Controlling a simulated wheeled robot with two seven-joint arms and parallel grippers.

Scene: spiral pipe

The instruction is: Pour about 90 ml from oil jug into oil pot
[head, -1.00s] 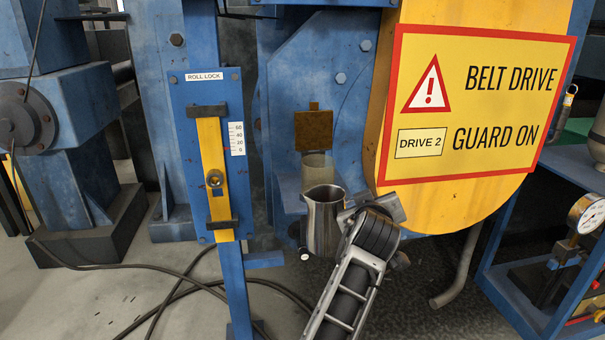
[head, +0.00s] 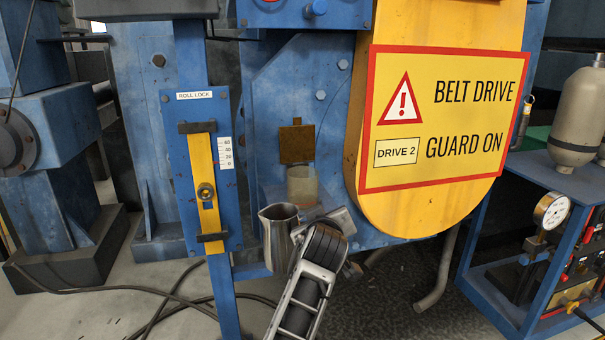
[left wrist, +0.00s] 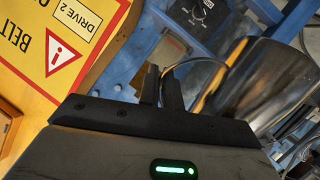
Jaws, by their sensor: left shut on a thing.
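The steel oil jug (head: 278,242) is held roughly upright in the head view, its open top facing up. It also shows large at the right of the left wrist view (left wrist: 272,85). My left gripper (head: 304,230) is shut on the jug's handle; its fingers (left wrist: 162,88) show beside the handle in the left wrist view. A translucent oil pot (head: 302,186) with a brown flap (head: 297,143) standing above it sits on the blue machine, behind and slightly right of the jug. The jug is apart from it. The liquid level cannot be told. My right gripper is not in view.
A blue post with a yellow roll lock slide (head: 205,190) and a small scale stands left of the jug. The yellow belt guard (head: 405,215) bulges out at the right. A gauge (head: 551,212) sits on a blue cart farther right. Cables lie on the floor.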

